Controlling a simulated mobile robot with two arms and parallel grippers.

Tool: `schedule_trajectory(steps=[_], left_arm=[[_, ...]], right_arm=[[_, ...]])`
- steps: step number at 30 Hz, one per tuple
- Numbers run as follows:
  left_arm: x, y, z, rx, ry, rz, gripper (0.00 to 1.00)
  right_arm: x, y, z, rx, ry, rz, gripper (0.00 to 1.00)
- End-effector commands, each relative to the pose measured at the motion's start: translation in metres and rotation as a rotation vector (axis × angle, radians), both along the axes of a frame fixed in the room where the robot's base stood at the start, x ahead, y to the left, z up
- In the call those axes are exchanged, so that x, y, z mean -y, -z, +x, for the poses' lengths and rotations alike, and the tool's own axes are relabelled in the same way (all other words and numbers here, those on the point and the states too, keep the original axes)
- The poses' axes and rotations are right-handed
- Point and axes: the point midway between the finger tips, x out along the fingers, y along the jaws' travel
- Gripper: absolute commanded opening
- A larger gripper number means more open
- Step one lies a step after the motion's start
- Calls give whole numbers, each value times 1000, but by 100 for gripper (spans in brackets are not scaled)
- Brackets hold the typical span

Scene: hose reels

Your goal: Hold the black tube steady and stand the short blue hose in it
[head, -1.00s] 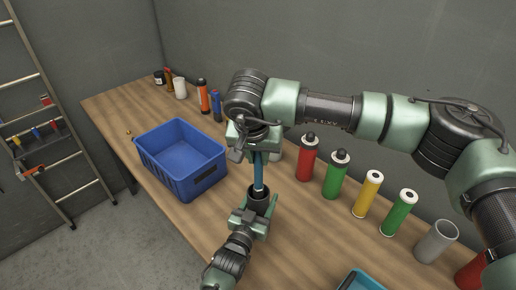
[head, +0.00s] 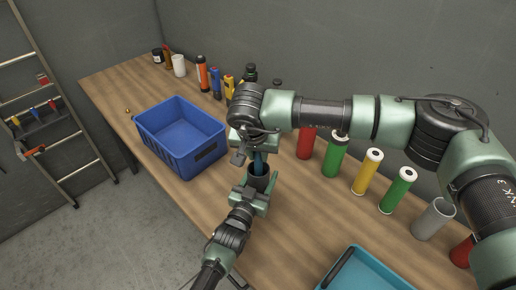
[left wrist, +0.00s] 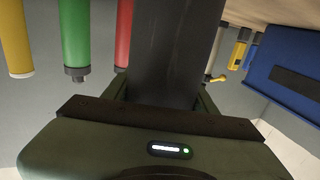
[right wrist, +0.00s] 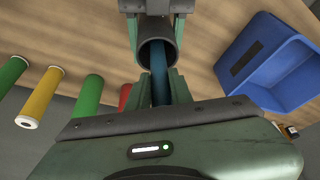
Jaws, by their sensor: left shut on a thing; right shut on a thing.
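The black tube (head: 258,183) stands upright over the table, with my left gripper (head: 256,198) shut around it; it fills the middle of the left wrist view (left wrist: 175,50). The short blue hose (head: 259,164) is held upright by my right gripper (head: 260,153), which is shut on it just above the tube. In the right wrist view the hose (right wrist: 160,85) runs from my fingers into the open mouth of the tube (right wrist: 157,48). Its lower end is hidden inside the tube, so its depth cannot be seen.
A blue crate (head: 168,157) stands left of the tube. Red, green and yellow cylinders (head: 367,172) and a grey cup (head: 434,219) line the right side. A teal tray (head: 350,255) lies at the front right. Several bottles stand at the back.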

Motion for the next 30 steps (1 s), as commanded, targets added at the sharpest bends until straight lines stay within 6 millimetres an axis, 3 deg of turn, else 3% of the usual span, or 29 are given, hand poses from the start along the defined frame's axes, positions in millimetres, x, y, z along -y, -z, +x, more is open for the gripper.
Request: schedule_trajectory(steps=[12, 13, 15, 25, 30], left_arm=[[0, 0, 0, -1, 0, 0, 9], [0, 0, 0, -1, 0, 0, 9], [0, 0, 0, -1, 0, 0, 9], [0, 0, 0, -1, 0, 0, 9], [0, 0, 0, -1, 0, 0, 9]], right_arm=[[0, 3, 0, 1, 0, 0, 0], [0, 3, 0, 1, 0, 0, 30], [0, 3, 0, 1, 0, 0, 47], [0, 2, 0, 1, 0, 0, 47], [-1, -14, -5, 4, -1, 1, 47]])
